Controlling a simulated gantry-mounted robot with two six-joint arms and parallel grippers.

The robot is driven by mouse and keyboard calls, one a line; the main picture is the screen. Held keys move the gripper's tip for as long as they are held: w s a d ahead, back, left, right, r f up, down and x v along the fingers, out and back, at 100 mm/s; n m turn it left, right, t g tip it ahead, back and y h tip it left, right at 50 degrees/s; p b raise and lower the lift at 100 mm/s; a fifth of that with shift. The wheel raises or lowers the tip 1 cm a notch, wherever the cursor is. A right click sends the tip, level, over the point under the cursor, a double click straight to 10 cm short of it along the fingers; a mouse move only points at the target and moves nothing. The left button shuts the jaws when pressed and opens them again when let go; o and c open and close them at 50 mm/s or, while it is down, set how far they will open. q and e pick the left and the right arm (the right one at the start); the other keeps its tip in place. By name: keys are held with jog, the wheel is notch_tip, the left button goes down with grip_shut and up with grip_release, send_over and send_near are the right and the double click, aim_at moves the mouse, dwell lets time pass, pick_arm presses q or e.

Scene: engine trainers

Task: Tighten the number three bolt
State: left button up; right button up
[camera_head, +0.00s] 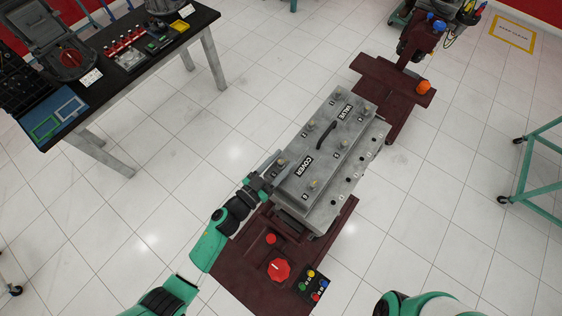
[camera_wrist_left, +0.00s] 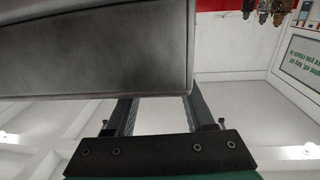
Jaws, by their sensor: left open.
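A grey valve cover (camera_head: 322,155) lies on the engine trainer, with a dark handle (camera_head: 326,134) and labels reading "VALVE" and "COVER". Several bolts stand in its top, among them one near the front (camera_head: 315,183) and one near the right edge (camera_head: 343,143). The small numbers beside them are too small to tell which bolt is number three. My left gripper (camera_head: 268,180) is open at the cover's front left edge. In the left wrist view, a grey block (camera_wrist_left: 95,50) hides the fingertips, and nothing shows between the fingers. My right gripper is out of view.
The dark red stand (camera_head: 240,262) carries a red knob (camera_head: 279,269) and coloured buttons (camera_head: 314,285) in front of the cover. A black-topped table (camera_head: 110,70) with trays and parts stands at the upper left. A teal frame (camera_head: 540,160) stands at the right. Floor between is clear.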

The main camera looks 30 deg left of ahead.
pick_arm(q)
grip_shut()
dwell(0.4)
